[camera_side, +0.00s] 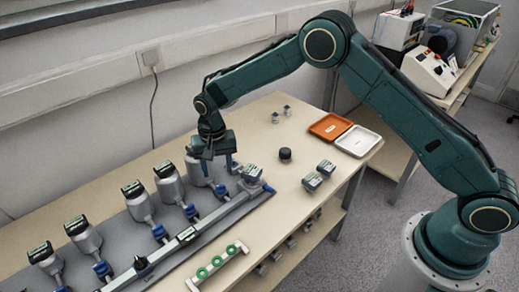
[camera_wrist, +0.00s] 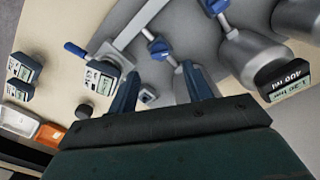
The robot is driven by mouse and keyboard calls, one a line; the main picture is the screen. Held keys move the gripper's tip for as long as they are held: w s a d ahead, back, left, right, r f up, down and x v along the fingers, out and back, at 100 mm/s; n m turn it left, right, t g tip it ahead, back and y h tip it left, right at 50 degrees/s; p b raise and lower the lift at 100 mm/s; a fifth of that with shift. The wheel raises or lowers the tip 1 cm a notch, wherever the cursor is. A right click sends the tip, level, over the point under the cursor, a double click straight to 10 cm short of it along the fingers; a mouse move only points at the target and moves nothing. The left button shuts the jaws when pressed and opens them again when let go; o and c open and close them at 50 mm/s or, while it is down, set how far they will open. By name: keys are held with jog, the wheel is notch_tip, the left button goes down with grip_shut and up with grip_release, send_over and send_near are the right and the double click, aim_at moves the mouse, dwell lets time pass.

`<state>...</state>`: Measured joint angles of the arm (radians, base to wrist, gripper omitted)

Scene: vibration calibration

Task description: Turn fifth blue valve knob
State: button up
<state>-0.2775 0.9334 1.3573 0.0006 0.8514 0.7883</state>
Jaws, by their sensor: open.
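Several blue valve knobs sit in a row along a grey manifold rail (camera_side: 215,217), each beside a grey canister. The knob nearest the right end of the row, the fifth blue valve knob (camera_side: 220,190), is just below my gripper (camera_side: 220,169) in the side view. In the wrist view a blue knob (camera_wrist: 160,48) stands beyond the fingertips, apart from them. My gripper (camera_wrist: 160,82) is open and points down, with nothing held.
Canisters with dark-topped gauges (camera_side: 133,190) line the rail. A boxed gauge (camera_side: 250,173) with a blue lever sits at the rail's end. A black knob (camera_side: 285,154), orange tray (camera_side: 329,126) and white tray (camera_side: 357,141) lie to the right. A green-ringed rack (camera_side: 218,262) stands in front.

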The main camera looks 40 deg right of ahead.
aim_at(220, 188)
jog(key=shift+f, duration=3.3)
jog(key=shift+c, duration=0.4)
jog(key=c, duration=0.9)
jog(key=shift+n, duration=2.9)
jog(key=o, duration=1)
